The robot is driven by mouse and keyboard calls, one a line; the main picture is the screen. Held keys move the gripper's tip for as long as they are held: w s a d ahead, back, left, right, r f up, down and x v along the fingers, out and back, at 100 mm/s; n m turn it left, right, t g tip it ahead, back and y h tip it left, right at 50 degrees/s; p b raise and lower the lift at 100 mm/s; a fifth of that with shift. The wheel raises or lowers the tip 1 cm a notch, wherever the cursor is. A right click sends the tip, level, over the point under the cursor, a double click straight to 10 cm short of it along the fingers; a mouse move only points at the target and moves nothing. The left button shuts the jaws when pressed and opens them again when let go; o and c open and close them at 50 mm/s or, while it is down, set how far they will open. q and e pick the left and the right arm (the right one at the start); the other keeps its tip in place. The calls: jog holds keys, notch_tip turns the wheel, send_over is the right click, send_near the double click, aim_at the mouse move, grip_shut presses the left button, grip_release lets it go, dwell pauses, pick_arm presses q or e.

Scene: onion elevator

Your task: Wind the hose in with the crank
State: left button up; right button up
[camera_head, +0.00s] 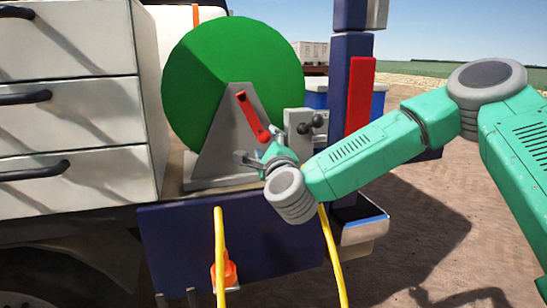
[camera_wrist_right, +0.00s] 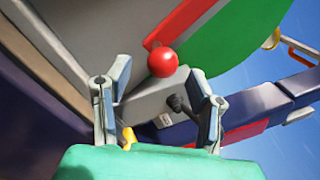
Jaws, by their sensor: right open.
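The green hose reel (camera_head: 225,75) stands on a grey triangular support on the truck bed. Its red crank arm (camera_head: 252,117) slants down to the right across the support. In the right wrist view the crank's red ball knob (camera_wrist_right: 162,62) shows ahead of my right gripper, centred between the fingertips. My right gripper (camera_head: 258,160) is open and empty, just below the crank's lower end; whether it touches the knob I cannot tell. The yellow hose (camera_head: 220,250) hangs in front of the blue panel, with another length (camera_head: 332,258) to the right. My left gripper is not in view.
A grey box with black knobs (camera_head: 305,128) sits right of the reel support. A blue post with a red panel (camera_head: 360,95) rises beside it. White drawers (camera_head: 70,110) fill the left. An orange piece (camera_head: 225,272) hangs by the hose. Bare ground lies open at right.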

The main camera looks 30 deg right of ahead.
jog(key=v, duration=0.9)
jog(key=shift+d+f, duration=0.15)
jog(key=shift+f, duration=0.05)
